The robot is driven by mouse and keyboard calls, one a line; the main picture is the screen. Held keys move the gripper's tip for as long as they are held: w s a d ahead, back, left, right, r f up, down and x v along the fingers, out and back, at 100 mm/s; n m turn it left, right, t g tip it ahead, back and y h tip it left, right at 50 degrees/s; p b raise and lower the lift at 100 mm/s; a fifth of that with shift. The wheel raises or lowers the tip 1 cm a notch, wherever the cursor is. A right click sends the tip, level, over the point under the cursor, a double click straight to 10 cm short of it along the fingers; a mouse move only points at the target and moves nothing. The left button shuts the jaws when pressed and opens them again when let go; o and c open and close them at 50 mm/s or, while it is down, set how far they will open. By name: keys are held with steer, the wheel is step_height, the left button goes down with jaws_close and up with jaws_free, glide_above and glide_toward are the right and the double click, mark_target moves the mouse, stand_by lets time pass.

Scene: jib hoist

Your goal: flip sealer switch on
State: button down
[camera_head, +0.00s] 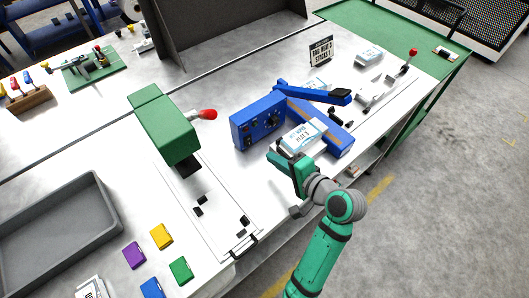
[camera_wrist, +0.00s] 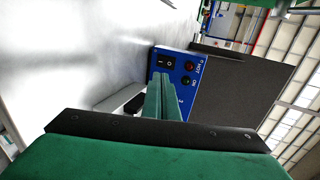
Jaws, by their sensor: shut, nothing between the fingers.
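The sealer is a blue box (camera_head: 245,128) with a blue lever arm (camera_head: 310,94) raised over a long blue base (camera_head: 338,142). In the wrist view its blue panel (camera_wrist: 178,92) carries a black rocker switch (camera_wrist: 165,62) with white marks. Beside the switch are a red lamp (camera_wrist: 190,66) and a dark lamp (camera_wrist: 186,81), near the words HOT and ON. My gripper (camera_head: 277,158) is shut and empty, in front of the sealer. In the wrist view its fingertips (camera_wrist: 162,84) appear just below the switch; I cannot tell whether they touch the panel.
A white labelled packet (camera_head: 303,134) lies by the sealer base, close to my gripper. A green press (camera_head: 165,128) with a red knob stands to the left. A grey tray (camera_head: 60,225) and several coloured blocks lie at the front left. A small sign (camera_head: 321,51) stands behind.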

steer(key=shift+v, duration=2.3)
steer(key=shift+s+a+f, duration=0.1)
steer(key=shift+f, duration=0.5)
glide_toward(249, 145)
steer(key=x, duration=0.4)
steer(key=shift+w+a+f, duration=0.1)
steer(key=shift+w+f, duration=0.2)
steer(key=shift+w+a+f, duration=0.1)
steer(key=shift+w+a, duration=0.25)
steer(key=shift+w, duration=0.25)
